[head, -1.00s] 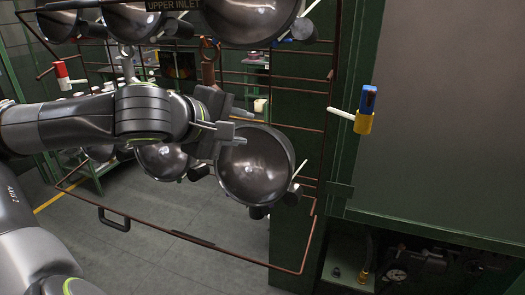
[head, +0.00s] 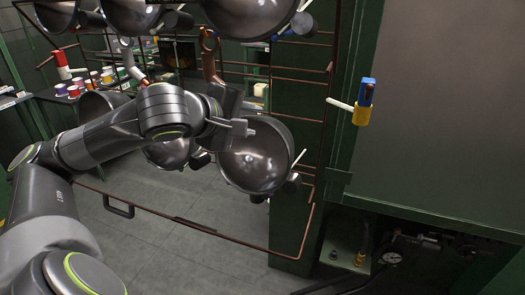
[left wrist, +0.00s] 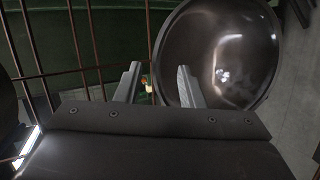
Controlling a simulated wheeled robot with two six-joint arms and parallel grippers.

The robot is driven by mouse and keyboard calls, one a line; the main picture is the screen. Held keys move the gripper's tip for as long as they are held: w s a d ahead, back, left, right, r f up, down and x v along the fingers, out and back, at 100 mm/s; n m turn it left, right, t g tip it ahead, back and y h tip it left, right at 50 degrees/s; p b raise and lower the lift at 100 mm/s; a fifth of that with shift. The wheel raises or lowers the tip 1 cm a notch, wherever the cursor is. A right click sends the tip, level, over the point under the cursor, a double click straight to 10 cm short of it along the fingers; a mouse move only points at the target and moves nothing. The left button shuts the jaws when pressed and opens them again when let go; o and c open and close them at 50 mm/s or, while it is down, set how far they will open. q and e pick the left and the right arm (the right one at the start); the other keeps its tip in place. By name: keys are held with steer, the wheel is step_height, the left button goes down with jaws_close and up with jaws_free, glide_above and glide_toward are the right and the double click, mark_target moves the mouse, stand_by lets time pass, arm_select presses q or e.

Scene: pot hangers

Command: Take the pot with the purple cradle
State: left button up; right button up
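Several dark steel pots hang on a copper-coloured wire rack. The lower right pot (head: 262,160) faces me with its open bowl. My left gripper (head: 246,124) is at this pot's upper left rim in the head view. In the left wrist view, the gripper (left wrist: 158,82) is open, with two fingers apart. The pot (left wrist: 222,45) fills the upper right there, and its left rim shows between the fingers. I cannot tell whether they touch it. I cannot make out a purple cradle on any pot. My right gripper is not in view.
The rack's wire frame (head: 322,170) crosses close around the pots. Another pot (head: 168,153) hangs just left, partly behind my arm. A blue and yellow piece (head: 362,103) sits on the right-hand cabinet. Coloured spools (head: 74,91) stand on a table behind.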

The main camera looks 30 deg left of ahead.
mark_target(254, 119)
arm_select(q)
steer(key=shift+r+p+x, duration=0.2)
steer(key=shift+p+x, duration=0.8)
steer(key=shift+x, duration=0.3)
steer(key=shift+p+x, duration=0.4)
steer(key=shift+x, duration=0.95)
steer(key=shift+s+a, duration=0.1)
steer(key=shift+a, duration=0.05)
jaws_close()
